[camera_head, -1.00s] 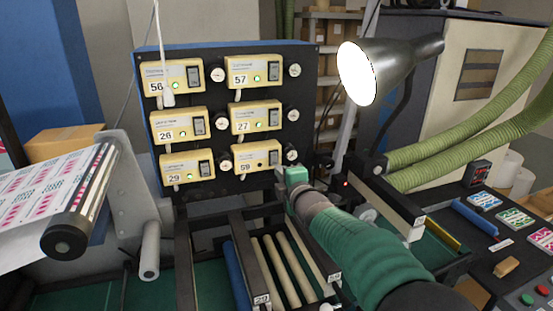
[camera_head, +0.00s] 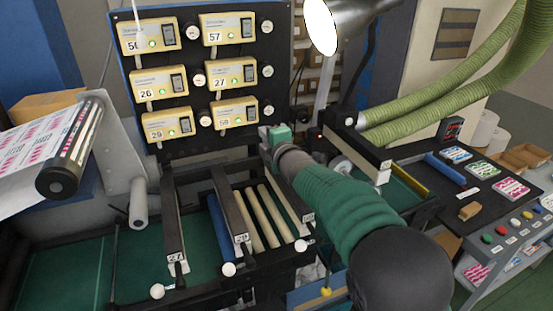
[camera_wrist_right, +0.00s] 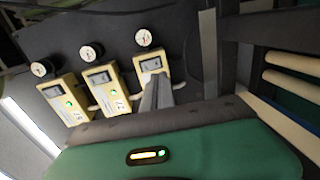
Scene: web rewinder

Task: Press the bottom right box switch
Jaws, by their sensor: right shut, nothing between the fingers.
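The bottom right box (camera_head: 238,115) is a cream box low on the right of the black panel, with a dark rocker switch (camera_head: 251,106). My right gripper (camera_head: 268,134), on the green-sleeved arm, is just below and right of this box. In the wrist view, which is rolled sideways, the shut fingers (camera_wrist_right: 158,80) overlap the lower part of this box (camera_wrist_right: 144,66), and its switch (camera_wrist_right: 152,65) shows just beyond the tips. I cannot tell whether they touch the box. Its light is hidden there. My left gripper is not in view.
Other cream boxes with green lights sit above (camera_head: 232,74) and left (camera_head: 167,124) of it. A round gauge (camera_head: 268,110) is close to my right gripper. A lamp (camera_head: 340,25) and green hoses (camera_head: 420,115) are at the right. Rollers (camera_head: 268,215) lie below.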

